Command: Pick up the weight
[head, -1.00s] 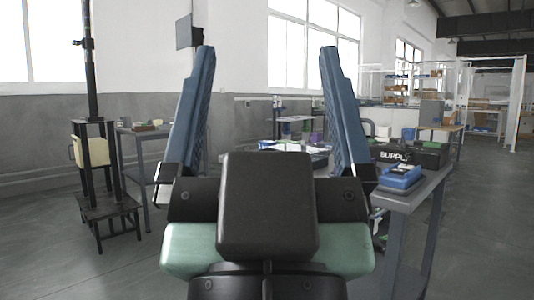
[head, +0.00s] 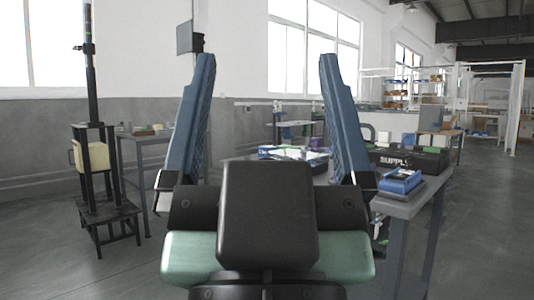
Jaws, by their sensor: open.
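My gripper (head: 266,62) fills the middle of the head view. Its two long blue fingers point up and away and stand wide apart, with nothing held between them. A cream-yellow block (head: 96,156) sits inside a black stand (head: 108,212) with a tall post at the left. This block may be the weight, but I cannot tell for sure. It is well left of my gripper and apart from it. A black post of the stand hides part of the block.
A grey workbench (head: 398,207) at the right carries a blue device (head: 401,181) and a black SUPPLY case (head: 411,159). Another table (head: 155,137) with small items stands behind the stand. A cluttered table lies beyond my gripper. Floor (head: 50,260) at the lower left is clear.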

